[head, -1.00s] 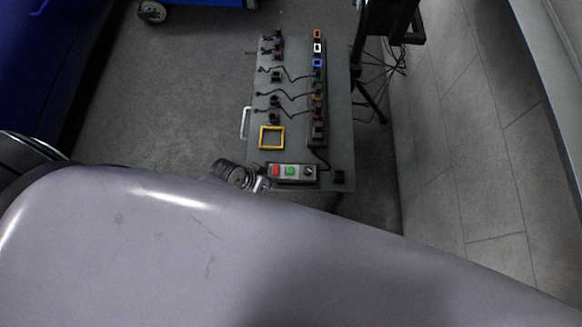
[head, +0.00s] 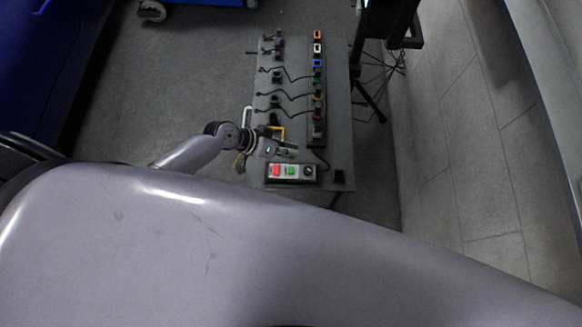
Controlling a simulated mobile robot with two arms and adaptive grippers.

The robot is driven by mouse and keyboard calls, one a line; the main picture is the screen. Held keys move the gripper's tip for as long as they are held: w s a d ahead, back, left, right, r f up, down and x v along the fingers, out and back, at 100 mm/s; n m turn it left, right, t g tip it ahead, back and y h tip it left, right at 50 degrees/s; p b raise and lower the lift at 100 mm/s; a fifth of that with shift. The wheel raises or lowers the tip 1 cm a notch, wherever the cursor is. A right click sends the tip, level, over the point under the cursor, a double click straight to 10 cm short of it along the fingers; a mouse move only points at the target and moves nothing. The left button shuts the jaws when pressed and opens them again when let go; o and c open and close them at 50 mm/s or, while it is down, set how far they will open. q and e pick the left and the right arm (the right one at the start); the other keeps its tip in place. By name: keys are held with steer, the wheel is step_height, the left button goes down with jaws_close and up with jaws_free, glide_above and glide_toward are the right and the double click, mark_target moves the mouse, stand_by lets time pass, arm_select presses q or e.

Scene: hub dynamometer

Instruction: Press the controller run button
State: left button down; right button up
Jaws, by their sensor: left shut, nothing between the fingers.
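The controller (head: 306,182) is a small grey box at the near end of the grey bench top. It carries a red button (head: 275,170), a green button (head: 291,171) and a dark round knob (head: 308,171) in a row. Which button is marked run is too small to read. My left gripper (head: 295,152) is shut and empty. In the picture it shows just above the controller, close to the green button; its height over the box cannot be told. My right gripper is not in view.
A yellow square frame (head: 282,131) on the bench top is partly hidden by my left gripper. A dark strip with coloured sockets (head: 317,90) and several cabled plugs lie farther back. A tripod stand (head: 372,100) is at the right. Bare bench shows right of the strip (head: 340,120).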

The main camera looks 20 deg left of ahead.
arm_select(q)
step_height(320, 180, down, 9)
steer(key=b, duration=0.7)
steer(key=shift+r, duration=0.15)
steer(key=shift+r, duration=0.1)
stand_by(0.8)
steer(key=shift+f+b, duration=0.45)
steer(key=shift+b, duration=0.15)
steer(key=shift+f+b, duration=0.45)
steer(key=shift+f, duration=0.05)
stand_by(0.3)
stand_by(0.4)
steer(key=shift+r+p, duration=0.8)
steer(key=shift+r, duration=0.15)
